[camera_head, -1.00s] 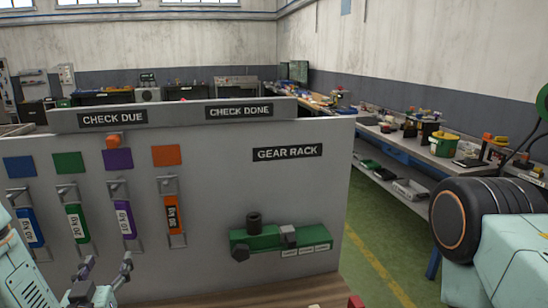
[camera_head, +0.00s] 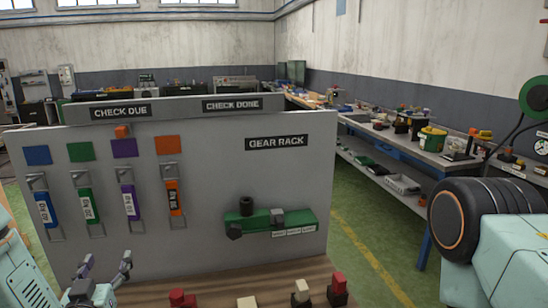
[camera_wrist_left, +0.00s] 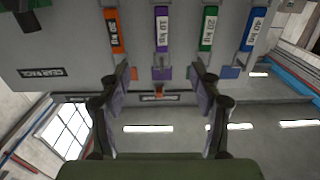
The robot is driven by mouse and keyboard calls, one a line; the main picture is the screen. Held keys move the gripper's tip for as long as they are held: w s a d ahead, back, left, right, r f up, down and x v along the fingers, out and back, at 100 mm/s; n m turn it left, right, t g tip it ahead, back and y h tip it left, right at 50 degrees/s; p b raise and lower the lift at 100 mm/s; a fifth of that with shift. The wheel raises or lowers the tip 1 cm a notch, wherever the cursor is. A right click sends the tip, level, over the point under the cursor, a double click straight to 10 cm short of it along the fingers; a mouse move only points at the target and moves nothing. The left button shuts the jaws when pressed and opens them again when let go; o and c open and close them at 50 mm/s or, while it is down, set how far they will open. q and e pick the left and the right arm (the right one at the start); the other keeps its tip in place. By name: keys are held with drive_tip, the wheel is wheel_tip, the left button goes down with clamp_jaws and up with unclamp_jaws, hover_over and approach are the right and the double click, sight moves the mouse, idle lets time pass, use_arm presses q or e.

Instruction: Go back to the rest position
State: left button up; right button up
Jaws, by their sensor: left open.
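My left gripper (camera_head: 104,272) is at the lower left of the head view, in front of the grey board, fingers spread and empty. In the left wrist view its two fingers (camera_wrist_left: 162,95) stand wide apart with nothing between them. The grey board (camera_head: 225,160) carries blue, green, purple and orange tags under matching coloured squares. The orange tag (camera_head: 173,197) also shows in the wrist view (camera_wrist_left: 113,30). My right gripper is not in the head view; only part of a pale arm with a black joint shows at the right.
A green gear rack (camera_head: 290,220) is mounted low on the board. Red, white and black pieces (camera_head: 301,294) stand on the wooden surface (camera_head: 225,283) below. A long workbench (camera_head: 390,135) with tools runs along the right wall. Green floor lies open between board and bench.

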use_arm(q)
drive_tip(key=s+d+f+g+h+b, duration=0.1)
drive_tip(key=s+d+f+g, duration=0.2)
drive_tip(key=f, duration=0.4)
drive_tip(key=s+d+f+g+h+b, duration=0.2)
drive_tip(key=s+f+g, duration=0.1)
drive_tip(key=s+f, duration=0.3)
drive_tip(key=s+d+f+g+h+b, duration=0.1)
drive_tip(key=s+d+f+g, duration=0.15)
drive_tip(key=f, duration=0.55)
drive_tip(key=s+d+f+m+g+b, duration=0.1)
drive_tip(key=s+f+g+b, duration=0.3)
drive_tip(key=s+f, duration=0.6)
drive_tip(key=s+d+f+m+g+b, duration=0.1)
drive_tip(key=s+d+f+g+b, duration=0.2)
drive_tip(key=s, duration=1.1)
wheel_tip(320, 180, down, 8)
drive_tip(key=g+b, duration=0.2)
drive_tip(key=b, duration=0.3)
drive_tip(key=shift+s+d+r+b, duration=0.2)
drive_tip(key=shift+b, duration=0.1)
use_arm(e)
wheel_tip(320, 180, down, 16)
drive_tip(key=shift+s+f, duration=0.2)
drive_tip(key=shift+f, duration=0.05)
